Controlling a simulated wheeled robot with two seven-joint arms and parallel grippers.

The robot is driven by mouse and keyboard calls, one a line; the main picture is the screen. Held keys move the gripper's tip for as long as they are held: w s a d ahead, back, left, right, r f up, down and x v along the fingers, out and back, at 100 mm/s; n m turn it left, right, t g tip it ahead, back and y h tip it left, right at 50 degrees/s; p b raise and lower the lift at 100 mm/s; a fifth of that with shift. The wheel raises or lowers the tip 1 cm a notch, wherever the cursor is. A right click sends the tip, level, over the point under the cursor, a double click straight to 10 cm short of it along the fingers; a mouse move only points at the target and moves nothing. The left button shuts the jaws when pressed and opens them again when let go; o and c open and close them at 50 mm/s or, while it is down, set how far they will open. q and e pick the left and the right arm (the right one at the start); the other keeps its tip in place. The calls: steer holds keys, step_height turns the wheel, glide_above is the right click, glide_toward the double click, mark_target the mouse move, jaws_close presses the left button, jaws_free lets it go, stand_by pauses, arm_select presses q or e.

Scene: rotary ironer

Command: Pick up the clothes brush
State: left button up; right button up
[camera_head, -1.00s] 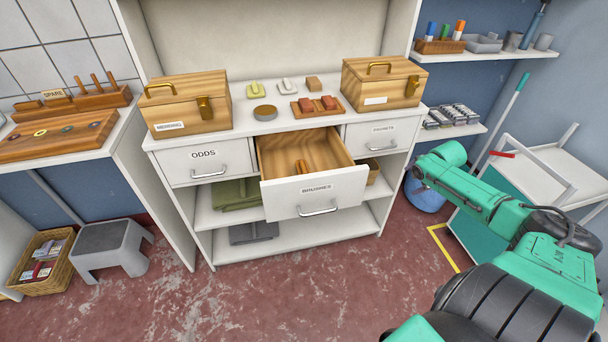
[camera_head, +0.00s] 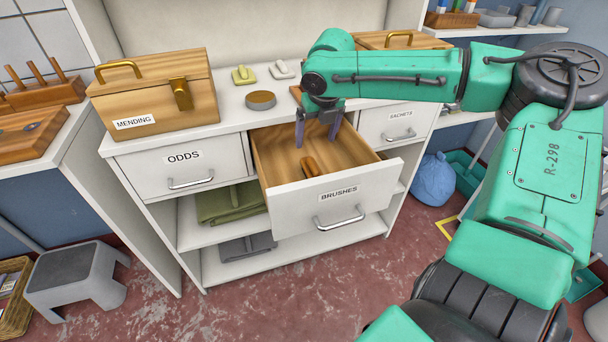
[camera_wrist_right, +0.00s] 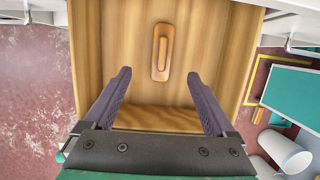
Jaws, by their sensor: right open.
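The clothes brush (camera_head: 309,166) is a small wooden brush with a lighter handle along its top. It lies on the floor of the open drawer labelled BRUSHES (camera_head: 336,203), near the drawer's front. In the right wrist view the brush (camera_wrist_right: 162,52) lies lengthwise beyond the fingertips, roughly centred between them and apart from both. My right gripper (camera_head: 318,136) points down over the back part of the drawer, open and empty. Its two dark fingers also show spread apart in the right wrist view (camera_wrist_right: 162,85). My left gripper is not in view.
The MENDING box (camera_head: 150,100) stands left on the countertop. A round tin (camera_head: 261,99) and small blocks lie behind the drawer. Another wooden box (camera_head: 402,40) is partly hidden by my right arm. The drawer walls surround the brush.

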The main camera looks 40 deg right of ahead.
steer(key=b, duration=0.1)
glide_above(313, 165)
steer(key=s, duration=0.2)
steer(key=f, duration=0.6)
steer(key=shift+w+a+f, duration=0.15)
steer(key=shift+a, duration=0.25)
steer(key=b+x, duration=0.1)
steer(key=x, duration=0.5)
steer(key=shift+w+d+f+b, duration=0.15)
steer(key=shift+d+f+b, duration=0.1)
steer(key=shift+b, duration=0.15)
steer(key=shift+w+f, duration=0.1)
steer(key=shift+c, duration=0.6)
jaws_close()
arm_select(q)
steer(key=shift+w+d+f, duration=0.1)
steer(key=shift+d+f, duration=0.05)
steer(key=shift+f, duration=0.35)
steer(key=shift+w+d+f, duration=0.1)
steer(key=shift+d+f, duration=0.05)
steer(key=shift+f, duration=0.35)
arm_select(e)
steer(key=shift+r, duration=0.25)
